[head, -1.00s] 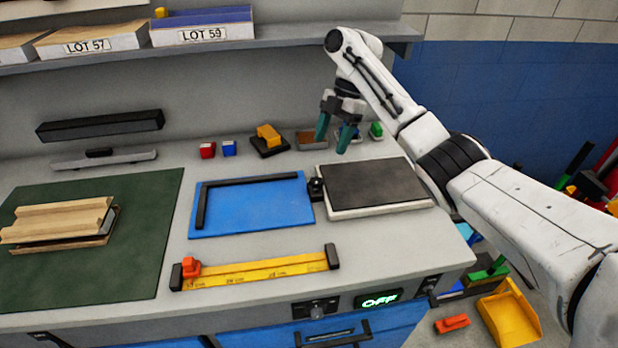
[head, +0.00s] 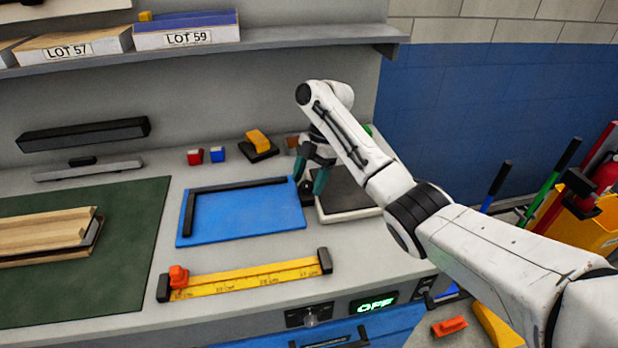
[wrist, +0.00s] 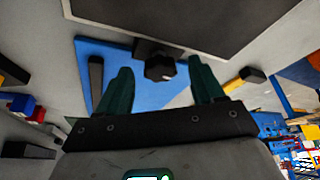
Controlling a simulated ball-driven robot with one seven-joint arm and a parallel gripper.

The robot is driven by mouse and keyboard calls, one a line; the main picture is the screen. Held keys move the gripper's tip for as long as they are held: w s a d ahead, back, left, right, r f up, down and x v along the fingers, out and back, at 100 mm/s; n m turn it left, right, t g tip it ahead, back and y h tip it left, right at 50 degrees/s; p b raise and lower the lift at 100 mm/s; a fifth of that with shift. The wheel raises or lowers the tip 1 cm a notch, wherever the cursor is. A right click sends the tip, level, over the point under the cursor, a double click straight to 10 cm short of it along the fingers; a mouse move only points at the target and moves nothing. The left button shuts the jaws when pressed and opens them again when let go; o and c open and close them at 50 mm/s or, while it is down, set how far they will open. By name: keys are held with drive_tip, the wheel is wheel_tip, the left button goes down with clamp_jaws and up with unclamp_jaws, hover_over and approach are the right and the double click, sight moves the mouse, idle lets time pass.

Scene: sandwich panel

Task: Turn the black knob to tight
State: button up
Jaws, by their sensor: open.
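The black knob (wrist: 159,67) sits on a small dark mount beside the blue plate (wrist: 130,100). In the head view the knob (head: 306,193) shows partly behind my fingers, between the blue plate (head: 245,212) and the black-topped slab (head: 348,192). My gripper (head: 309,174) is open with its green fingers pointing down at the knob. In the wrist view the knob appears between the two fingertips and beyond them. Nothing is held, and I see no contact. I cannot read any tight mark or the knob's turn.
A yellow ruler bar (head: 245,280) with an orange clamp lies near the front edge. A green mat (head: 120,290) with wooden pieces is at left. Red and blue blocks (head: 195,157) and a yellow-topped block (head: 258,141) stand behind. A shelf (head: 290,36) runs above.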

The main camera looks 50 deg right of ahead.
drive_tip(key=c, duration=1)
drive_tip(key=shift+c, duration=0.3)
